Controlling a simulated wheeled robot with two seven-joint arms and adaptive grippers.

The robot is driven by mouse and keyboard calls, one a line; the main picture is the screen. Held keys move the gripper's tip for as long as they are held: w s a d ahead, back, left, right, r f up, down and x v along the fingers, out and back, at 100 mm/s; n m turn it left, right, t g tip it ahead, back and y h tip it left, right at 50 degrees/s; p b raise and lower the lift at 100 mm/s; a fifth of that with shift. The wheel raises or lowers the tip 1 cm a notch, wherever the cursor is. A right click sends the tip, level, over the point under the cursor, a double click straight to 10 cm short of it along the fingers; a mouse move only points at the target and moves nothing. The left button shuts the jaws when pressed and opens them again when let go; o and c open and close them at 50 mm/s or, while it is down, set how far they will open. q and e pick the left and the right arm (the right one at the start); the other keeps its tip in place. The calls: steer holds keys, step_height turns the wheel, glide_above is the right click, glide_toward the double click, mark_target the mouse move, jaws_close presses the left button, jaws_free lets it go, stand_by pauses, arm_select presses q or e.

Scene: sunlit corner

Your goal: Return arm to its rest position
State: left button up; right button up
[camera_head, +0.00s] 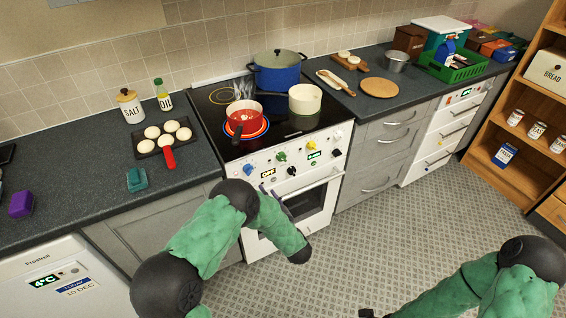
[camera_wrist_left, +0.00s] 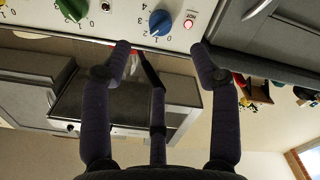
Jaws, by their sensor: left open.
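My left arm (camera_head: 205,235) comes in from the lower left of the head view, bent at a dark joint, its green forearm in front of the stove. My left gripper (camera_head: 279,196) is small and partly hidden there, near the oven front below the knobs. In the left wrist view, my left gripper (camera_wrist_left: 160,50) is open, its dark fingers apart with nothing between them. Its tips are near the lower edge of the knob panel, by a blue knob (camera_wrist_left: 160,22). My right arm (camera_head: 480,295) is at the bottom right; only a dark bit shows at its end.
The white stove (camera_head: 332,158) stands close to my left arm. A red pot (camera_head: 245,118), a blue pot (camera_head: 277,72) and a cream pot (camera_head: 305,98) are on its hob. A black tray of dough balls (camera_head: 150,152) is on the left counter. Patterned floor is clear at centre right.

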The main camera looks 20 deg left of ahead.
arm_select(q)
steer(key=shift+f, duration=0.1)
steer(key=s+d+f+m+g+h, duration=0.2)
steer(key=d+f+m+h, duration=0.35)
steer(key=f, duration=0.25)
steer(key=s+d+f+m+g+h, duration=0.1)
steer(key=s+d+f+m+h, duration=0.25)
steer(key=d+f+h, duration=0.35)
steer(key=s+d+f+m+g+h, duration=0.2)
steer(key=s+d+m+g, duration=0.1)
steer(key=s, duration=0.7)
steer(key=s+d+f+m+g+h, duration=0.3)
steer(key=s+d+g, duration=0.1)
steer(key=s, duration=0.7)
steer(key=shift+g, duration=0.7)
